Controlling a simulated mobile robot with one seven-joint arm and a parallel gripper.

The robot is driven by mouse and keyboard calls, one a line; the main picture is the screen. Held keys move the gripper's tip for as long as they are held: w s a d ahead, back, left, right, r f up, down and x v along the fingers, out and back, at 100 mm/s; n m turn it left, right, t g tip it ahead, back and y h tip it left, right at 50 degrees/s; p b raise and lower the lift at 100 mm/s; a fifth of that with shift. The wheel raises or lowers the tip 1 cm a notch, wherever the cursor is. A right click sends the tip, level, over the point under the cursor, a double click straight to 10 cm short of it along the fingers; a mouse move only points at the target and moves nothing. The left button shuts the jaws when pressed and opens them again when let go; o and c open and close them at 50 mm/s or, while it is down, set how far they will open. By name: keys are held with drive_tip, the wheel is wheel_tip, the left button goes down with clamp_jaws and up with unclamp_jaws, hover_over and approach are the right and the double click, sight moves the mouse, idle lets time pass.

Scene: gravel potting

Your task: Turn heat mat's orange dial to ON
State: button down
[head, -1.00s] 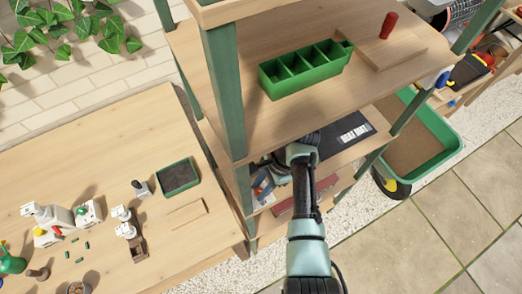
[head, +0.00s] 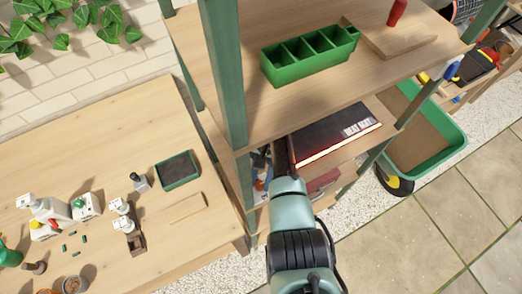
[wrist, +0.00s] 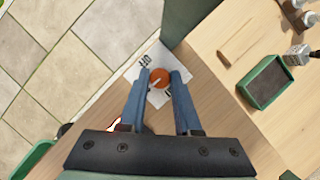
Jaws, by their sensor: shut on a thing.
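The heat mat (head: 325,138) lies on the middle shelf in the head view, dark with a reddish tint, a red edge line and a pale HEAT MAT label. In the wrist view, the orange dial (wrist: 158,79) sits on a white plate (wrist: 142,72) with dark lettering, only partly readable. A pale line crosses the dial. My gripper (wrist: 161,75) has its two blue fingers on either side of the dial and is shut on it. In the head view my arm hides the dial and fingertips.
The shelf post (head: 222,75) stands close to my arm. A green divided tray (head: 310,57) is on the shelf above. The workbench (head: 90,160) at left holds bottles and a dark-filled green tray (head: 177,170). Paved floor (head: 400,235) is open at right.

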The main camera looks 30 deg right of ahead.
drive_tip(key=shift+n, duration=0.5)
drive_tip(key=c, duration=0.9)
unclamp_jaws()
